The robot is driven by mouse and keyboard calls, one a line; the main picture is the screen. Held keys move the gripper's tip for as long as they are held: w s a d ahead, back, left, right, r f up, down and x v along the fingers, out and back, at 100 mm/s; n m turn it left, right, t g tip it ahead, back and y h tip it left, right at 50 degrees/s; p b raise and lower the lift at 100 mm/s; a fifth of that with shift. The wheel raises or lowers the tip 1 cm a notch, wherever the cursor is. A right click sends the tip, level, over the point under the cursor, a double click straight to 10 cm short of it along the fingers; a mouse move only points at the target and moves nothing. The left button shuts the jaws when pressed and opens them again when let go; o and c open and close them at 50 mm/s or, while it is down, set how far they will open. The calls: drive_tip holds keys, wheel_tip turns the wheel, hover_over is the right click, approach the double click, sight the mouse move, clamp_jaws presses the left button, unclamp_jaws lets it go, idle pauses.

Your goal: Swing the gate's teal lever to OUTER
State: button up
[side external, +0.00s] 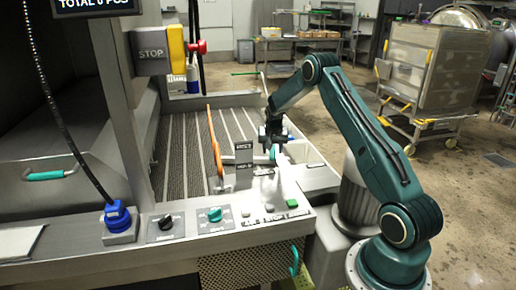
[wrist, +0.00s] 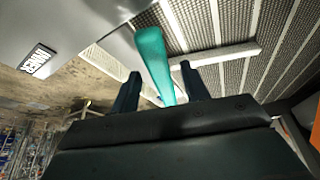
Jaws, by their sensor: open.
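The teal lever (wrist: 154,60) shows in the wrist view as a tapered bar. Its lower end lies between the two dark fingers of my gripper (wrist: 159,72). The fingers are open, one on each side of the lever, with a visible gap on both sides. In the side view my gripper (side external: 272,138) is low over the right side of the conveyor, and a small teal piece of the lever (side external: 273,153) shows just below it. A dark label plate (wrist: 38,62) at the left of the wrist view is turned over and seems to read INNER. The lever's pivot is hard to make out.
An orange bar (side external: 214,142) stands across the ribbed conveyor (side external: 180,150), left of my gripper. Small dark sign plates (side external: 243,152) stand between them. A control panel (side external: 235,226) with knobs and buttons runs along the front. A steel cart (side external: 420,75) stands behind my arm.

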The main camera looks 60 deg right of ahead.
drive_tip(key=shift+r, duration=0.1)
drive_tip(key=v, duration=1.3)
drive_tip(key=shift+r, duration=0.25)
drive_tip(key=shift+s+a, duration=0.1)
drive_tip(key=shift+a, duration=0.05)
drive_tip(key=shift+c, duration=0.3)
drive_tip(key=shift+s+d+f, duration=0.1)
drive_tip(key=shift+d, duration=0.1)
drive_tip(key=c, duration=0.7)
drive_tip(key=shift+s+d+f, duration=0.2)
clamp_jaws()
drive_tip(key=s+d+f+t+y, duration=0.1)
drive_tip(key=s+d+f+t, duration=0.1)
drive_tip(key=s, duration=0.3)
drive_tip(key=s+d+f+n+t+y, duration=0.1)
drive_tip(key=s+d+f+t, duration=0.1)
drive_tip(key=s, duration=0.3)
drive_tip(key=shift+d+f+t+y, duration=0.35)
drive_tip(key=shift+d+t, duration=0.25)
drive_tip(key=shift+d, duration=0.3)
